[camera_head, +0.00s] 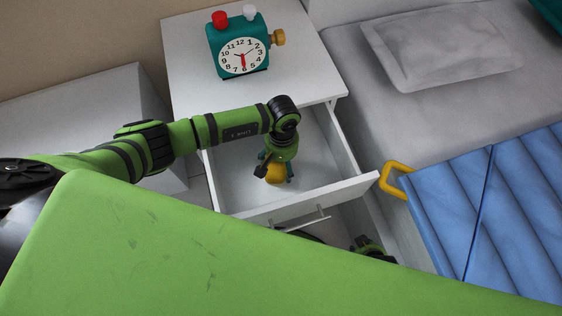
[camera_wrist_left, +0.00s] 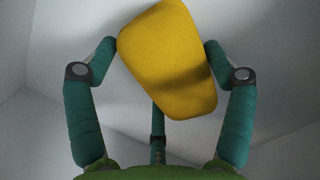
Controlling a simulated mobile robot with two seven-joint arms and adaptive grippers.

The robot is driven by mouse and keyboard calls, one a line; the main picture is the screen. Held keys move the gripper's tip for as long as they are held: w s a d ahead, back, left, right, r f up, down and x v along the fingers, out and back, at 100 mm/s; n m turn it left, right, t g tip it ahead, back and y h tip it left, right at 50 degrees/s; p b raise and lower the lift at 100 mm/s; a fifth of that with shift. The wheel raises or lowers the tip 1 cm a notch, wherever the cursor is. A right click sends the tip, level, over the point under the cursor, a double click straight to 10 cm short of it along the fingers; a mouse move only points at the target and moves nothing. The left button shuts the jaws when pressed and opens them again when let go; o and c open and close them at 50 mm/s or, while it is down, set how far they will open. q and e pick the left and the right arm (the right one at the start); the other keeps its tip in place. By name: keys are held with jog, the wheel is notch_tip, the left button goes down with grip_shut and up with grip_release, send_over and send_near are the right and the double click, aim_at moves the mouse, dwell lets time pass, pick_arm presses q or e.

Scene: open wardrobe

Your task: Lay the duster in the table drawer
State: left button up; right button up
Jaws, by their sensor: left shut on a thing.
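The duster, a yellow block (camera_head: 275,174), is in the open table drawer (camera_head: 232,187) in the head view. My left gripper (camera_head: 276,171) reaches down into the drawer and is shut on the duster. In the left wrist view the duster (camera_wrist_left: 165,60) sits tilted between the two teal side fingers, with a third finger below it. The white drawer surfaces show around it. I cannot tell whether the duster touches the drawer floor.
A teal alarm clock (camera_head: 240,47) stands on the white bedside table (camera_head: 187,60) above the drawer. A bed with a grey pillow (camera_head: 440,45) and blue cover (camera_head: 515,190) is at the right. A yellow handle (camera_head: 393,178) stands close to the drawer's front right corner.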

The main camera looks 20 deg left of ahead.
pick_arm(q)
jog(key=shift+f, duration=0.1)
jog(key=o, duration=0.9)
notch_tip(320, 180, up, 12)
jog(key=w+p, duration=0.1)
jog(key=shift+w, duration=0.25)
jog(key=shift+a, duration=0.1)
